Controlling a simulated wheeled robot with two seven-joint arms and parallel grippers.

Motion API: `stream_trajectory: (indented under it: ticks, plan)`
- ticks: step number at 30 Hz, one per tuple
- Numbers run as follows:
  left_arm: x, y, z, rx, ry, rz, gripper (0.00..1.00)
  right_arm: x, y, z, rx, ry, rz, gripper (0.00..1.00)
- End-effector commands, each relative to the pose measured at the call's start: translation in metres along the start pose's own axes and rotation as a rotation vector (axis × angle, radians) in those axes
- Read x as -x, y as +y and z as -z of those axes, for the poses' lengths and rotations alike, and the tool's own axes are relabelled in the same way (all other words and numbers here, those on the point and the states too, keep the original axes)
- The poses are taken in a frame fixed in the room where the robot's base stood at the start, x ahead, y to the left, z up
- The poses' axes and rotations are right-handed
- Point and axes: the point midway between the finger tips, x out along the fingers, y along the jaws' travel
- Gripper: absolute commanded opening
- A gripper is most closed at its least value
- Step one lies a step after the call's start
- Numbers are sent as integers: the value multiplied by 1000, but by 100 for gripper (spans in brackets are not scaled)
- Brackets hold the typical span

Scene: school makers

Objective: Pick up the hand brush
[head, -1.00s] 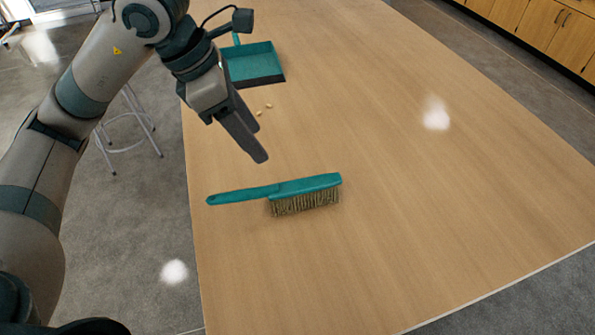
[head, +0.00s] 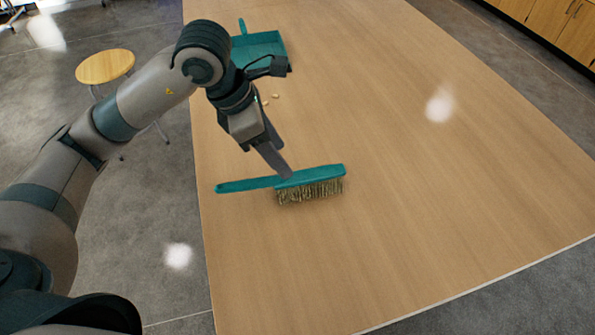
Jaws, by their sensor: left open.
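The hand brush (head: 318,174) lies on the wooden table, with a teal back and handle and tan bristles. Its handle points left and its bristles face the near side. My left gripper (head: 284,172) is open, and its fingertips are at the brush where the handle meets the head. One finger partly overlaps the brush's far edge in the picture. I cannot tell whether the fingers touch it. My right gripper is not in view.
A teal dustpan (head: 262,46) lies farther back on the table (head: 430,190), partly behind my arm. A few small pale bits (head: 276,97) lie near it. A round stool (head: 105,66) stands left of the table. The table's right side is clear.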

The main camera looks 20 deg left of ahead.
Motion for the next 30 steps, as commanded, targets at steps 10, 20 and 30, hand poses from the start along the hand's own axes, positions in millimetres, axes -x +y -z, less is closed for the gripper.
stream_trajectory:
  ticks: [10,20,30]
  plan:
    - [-41,0,0,1,0,0,50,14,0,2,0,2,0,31]
    - [-43,0,0,0,0,0,50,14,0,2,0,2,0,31]
    - [-61,-2,-4,2,2,4,50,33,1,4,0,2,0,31]
